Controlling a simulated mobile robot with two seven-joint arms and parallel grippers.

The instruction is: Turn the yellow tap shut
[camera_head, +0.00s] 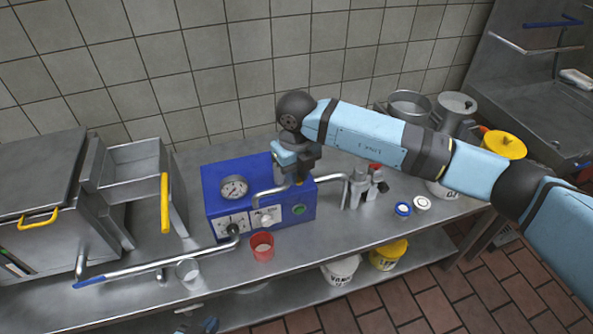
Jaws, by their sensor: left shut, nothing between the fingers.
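A small yellow piece (299,182), which may be the yellow tap, shows at the top of the blue machine (216,198), right under my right gripper (297,168). My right arm reaches in from the right, and its gripper points down there, hiding most of that spot. I cannot tell whether its fingers are around the piece or only beside it, nor which way the tap is turned. My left gripper (209,325) only just shows at the bottom edge, below the counter front; it is shut and empty.
On the steel counter (340,227) stand a red cup (262,246), a clear cup (188,269) and a blue-ended steam pipe (150,265). A fryer-like unit (45,180) with yellow handles is at the left. Metal pots (410,103) and a yellow-lidded container (504,144) stand at the right.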

